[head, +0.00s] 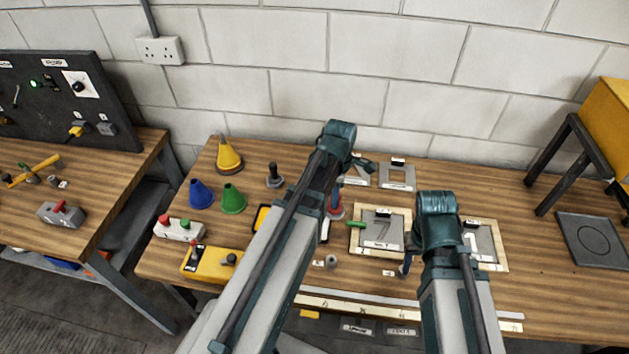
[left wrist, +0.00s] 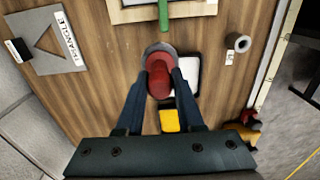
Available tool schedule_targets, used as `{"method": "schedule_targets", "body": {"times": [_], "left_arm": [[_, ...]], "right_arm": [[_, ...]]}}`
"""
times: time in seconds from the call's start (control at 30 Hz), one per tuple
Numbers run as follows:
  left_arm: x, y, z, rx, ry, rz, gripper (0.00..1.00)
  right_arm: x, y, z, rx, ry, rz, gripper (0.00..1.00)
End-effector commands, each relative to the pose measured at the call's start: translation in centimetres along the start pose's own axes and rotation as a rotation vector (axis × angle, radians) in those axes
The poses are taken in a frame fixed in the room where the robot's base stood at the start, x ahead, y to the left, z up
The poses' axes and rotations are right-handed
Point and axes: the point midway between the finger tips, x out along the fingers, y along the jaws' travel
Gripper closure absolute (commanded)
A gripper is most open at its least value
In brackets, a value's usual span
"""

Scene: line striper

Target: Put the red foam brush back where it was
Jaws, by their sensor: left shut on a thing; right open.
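The red foam brush (left wrist: 160,78) is between the fingers of my left gripper (left wrist: 160,88) in the left wrist view. In the head view the red brush (head: 335,211) shows low over the table, beside the left arm, with my left gripper (head: 338,190) shut on it. A grey round rim (left wrist: 158,48) shows around the far side of the red part; I cannot tell whether the brush touches the table. My right gripper (head: 405,266) is open, mostly hidden by its own arm, near the front edge of the framed stencil with a 7 (head: 382,230).
A green-handled thing (head: 356,224) lies on the stencil's frame edge. A yellow box (head: 211,264) and a small roll (head: 331,261) are near the front. The right table end is clearer.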

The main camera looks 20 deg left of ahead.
Motion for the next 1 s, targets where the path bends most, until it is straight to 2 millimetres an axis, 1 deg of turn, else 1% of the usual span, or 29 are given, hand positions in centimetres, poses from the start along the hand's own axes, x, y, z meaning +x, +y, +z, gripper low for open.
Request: {"method": "schedule_targets", "body": {"times": [0.17,0.3,0.4,0.5,0.6,0.7,0.9,1.0], "left_arm": [[0.5,3.5,-2.1,-0.005,0.0,0.0,1.0],[0.8,6.5,-4.2,-0.004,0.0,0.0,1.0],[1.0,8.6,-5.6,-0.004,0.0,0.0,1.0],[1.2,10.2,-6.8,-0.003,0.0,0.0,1.0],[1.3,11.2,-7.6,-0.002,0.0,0.0,1.0],[1.4,11.7,-8.1,-0.001,0.0,0.0,1.0],[1.4,11.8,-8.2,0.0,0.0,0.0,1.0],[1.4,12.3,-8.5,-0.001,0.0,0.0,1.0]], "right_arm": [[0.5,-0.1,0.0,0.0,0.0,0.0,0.5],[0.8,-0.1,-0.1,0.0,0.0,0.0,0.5],[1.0,-0.1,-0.1,0.0,0.0,0.0,0.5],[1.2,-0.1,-0.1,0.0,0.0,0.0,0.5],[1.3,-0.1,-0.1,0.0,0.0,0.0,0.5],[1.4,-0.1,-0.1,0.001,0.0,0.0,0.5],[1.3,-0.1,-0.1,0.0,0.0,0.0,0.5],[1.4,-0.1,-0.1,0.001,0.0,0.0,0.5]]}}
